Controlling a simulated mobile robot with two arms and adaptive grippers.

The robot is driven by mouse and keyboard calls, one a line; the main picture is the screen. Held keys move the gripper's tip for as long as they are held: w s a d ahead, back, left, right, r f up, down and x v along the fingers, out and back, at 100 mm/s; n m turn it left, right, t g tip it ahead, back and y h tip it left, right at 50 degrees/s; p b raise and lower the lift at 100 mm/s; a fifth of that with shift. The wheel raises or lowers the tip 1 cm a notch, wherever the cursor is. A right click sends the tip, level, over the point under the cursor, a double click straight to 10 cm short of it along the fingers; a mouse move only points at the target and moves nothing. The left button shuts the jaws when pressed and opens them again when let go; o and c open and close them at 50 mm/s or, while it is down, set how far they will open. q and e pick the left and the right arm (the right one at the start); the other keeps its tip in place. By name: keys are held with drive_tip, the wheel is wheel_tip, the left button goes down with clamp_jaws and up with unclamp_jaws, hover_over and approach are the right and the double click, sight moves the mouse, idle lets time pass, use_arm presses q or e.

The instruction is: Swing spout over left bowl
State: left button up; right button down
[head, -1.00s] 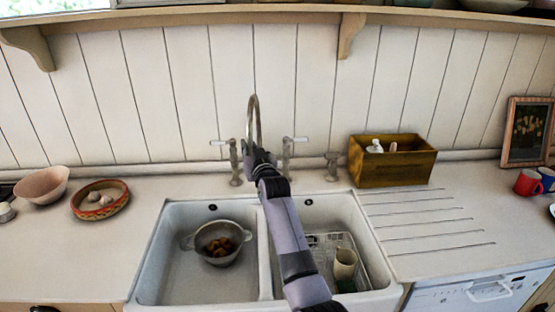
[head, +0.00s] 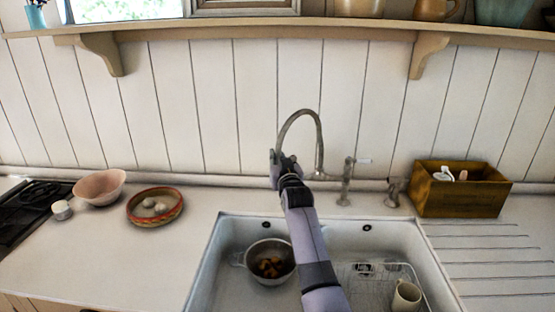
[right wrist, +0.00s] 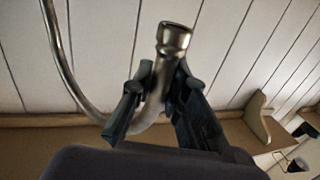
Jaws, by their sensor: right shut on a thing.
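The curved metal spout (head: 302,112) arches up from the tap behind the sink, its free end turned to the left. My right gripper (head: 279,160) is shut on the spout near its outlet. In the right wrist view the gripper's dark fingers (right wrist: 152,100) lie on both sides of the spout (right wrist: 72,75), below the flared outlet. The left bowl (head: 215,283) of the white sink holds a metal colander (head: 247,262) with brown pieces in it. In the picture the outlet is above the back of this bowl. My right arm hides the divider. My left gripper is not in view.
The right bowl (head: 350,240) holds a wire rack and a cream jug (head: 406,296). A wooden box (head: 462,197) is at the right. A pink bowl (head: 100,188) and a patterned dish (head: 155,207) are on the left counter.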

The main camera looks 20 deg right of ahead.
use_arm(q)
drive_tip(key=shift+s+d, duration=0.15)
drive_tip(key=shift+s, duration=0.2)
use_arm(e)
drive_tip(key=shift+f, duration=0.1)
drive_tip(key=c, duration=1.5)
unclamp_jaws()
drive_tip(key=shift+a, duration=0.1)
drive_tip(key=shift+c, duration=0.2)
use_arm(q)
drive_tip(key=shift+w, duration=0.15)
use_arm(e)
drive_tip(key=s+a, duration=0.1)
drive_tip(key=s, duration=1.1)
drive_tip(key=shift+a, duration=0.4)
drive_tip(key=shift+w, duration=0.1)
